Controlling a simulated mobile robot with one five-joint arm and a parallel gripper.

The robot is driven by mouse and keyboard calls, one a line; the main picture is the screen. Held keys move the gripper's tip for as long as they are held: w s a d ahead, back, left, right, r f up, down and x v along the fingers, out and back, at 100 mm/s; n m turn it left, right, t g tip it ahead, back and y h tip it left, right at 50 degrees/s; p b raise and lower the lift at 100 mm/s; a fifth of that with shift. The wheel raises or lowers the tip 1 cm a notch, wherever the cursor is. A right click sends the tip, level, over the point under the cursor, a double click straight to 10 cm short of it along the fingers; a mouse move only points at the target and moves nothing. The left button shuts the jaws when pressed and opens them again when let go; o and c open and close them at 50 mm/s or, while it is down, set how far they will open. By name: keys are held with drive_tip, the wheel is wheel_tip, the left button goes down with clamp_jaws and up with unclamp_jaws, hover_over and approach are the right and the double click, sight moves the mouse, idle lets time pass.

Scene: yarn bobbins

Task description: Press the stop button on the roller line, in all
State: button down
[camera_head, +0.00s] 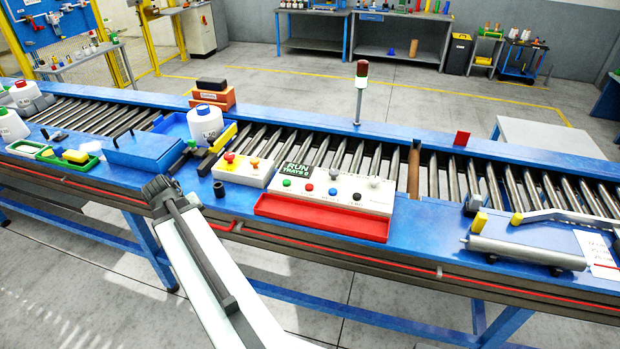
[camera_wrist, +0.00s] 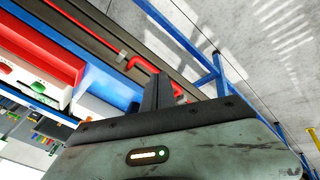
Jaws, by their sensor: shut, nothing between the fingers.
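A small cream box (camera_head: 243,171) on the blue roller line (camera_head: 455,215) carries a red mushroom button (camera_head: 229,157) and an orange one (camera_head: 255,162). Right of it, a pale control panel (camera_head: 345,190) has a green button (camera_head: 287,183), a red button (camera_head: 309,187), a blue one, a black one and a grey knob. No stop label is readable. My gripper (camera_head: 160,190) is left of the cream box, near the line's front edge, apart from all buttons. Its dark fingers (camera_wrist: 160,92) are shut and empty. The wrist view shows a green button (camera_wrist: 37,87).
A signal post (camera_head: 361,85) stands behind. A grey roller (camera_head: 525,252) lies right.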

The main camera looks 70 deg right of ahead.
drive_tip(key=s+d+r+m+g+h+p, duration=0.1)
drive_tip(key=s+d+r+p, duration=0.15)
drive_tip(key=s+d, duration=0.4)
drive_tip(key=s+d+r+m+h+p, duration=0.15)
drive_tip(key=s+d+r, duration=0.25)
drive_tip(key=d, duration=0.5)
wheel_tip(320, 180, up, 6)
drive_tip(key=m+g+h+p, duration=0.2)
drive_tip(key=m+p, duration=0.1)
hover_over(308, 187)
drive_tip(key=shift+r, duration=0.1)
drive_tip(key=shift+b, duration=0.4)
wheel_tip(308, 187, down, 9)
drive_tip(key=b, duration=0.8)
drive_tip(key=shift+b, duration=0.3)
drive_tip(key=shift+r, duration=0.1)
drive_tip(key=shift+f+b, duration=0.35)
drive_tip(key=shift+f, duration=0.05)
